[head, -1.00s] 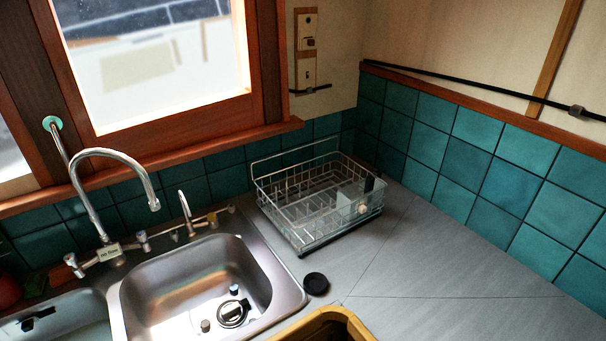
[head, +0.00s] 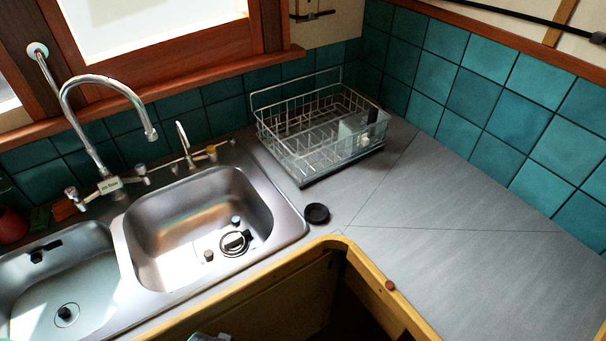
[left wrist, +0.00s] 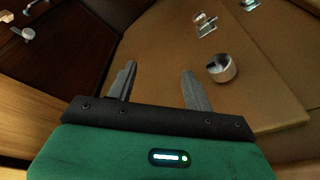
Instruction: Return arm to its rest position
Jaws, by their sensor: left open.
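My left gripper (left wrist: 158,88) shows in the left wrist view. Its two grey fingers are spread apart with nothing between them. Beyond them is a brown wooden panel (left wrist: 165,45) with a round metal knob (left wrist: 222,67) to the right of the fingers. Neither finger appears to be on the knob. In the head view, a small metallic shape at the bottom edge is too cut off to identify, and neither gripper can be made out. My right gripper is in neither view.
A steel double sink (head: 205,225) with a curved tap (head: 105,85) is at left. A wire dish rack (head: 320,130) and black round lid (head: 317,213) are on the grey counter (head: 440,240). A yellow-edged wooden opening (head: 345,244) is in front. Metal fittings (left wrist: 205,24) are on the panel.

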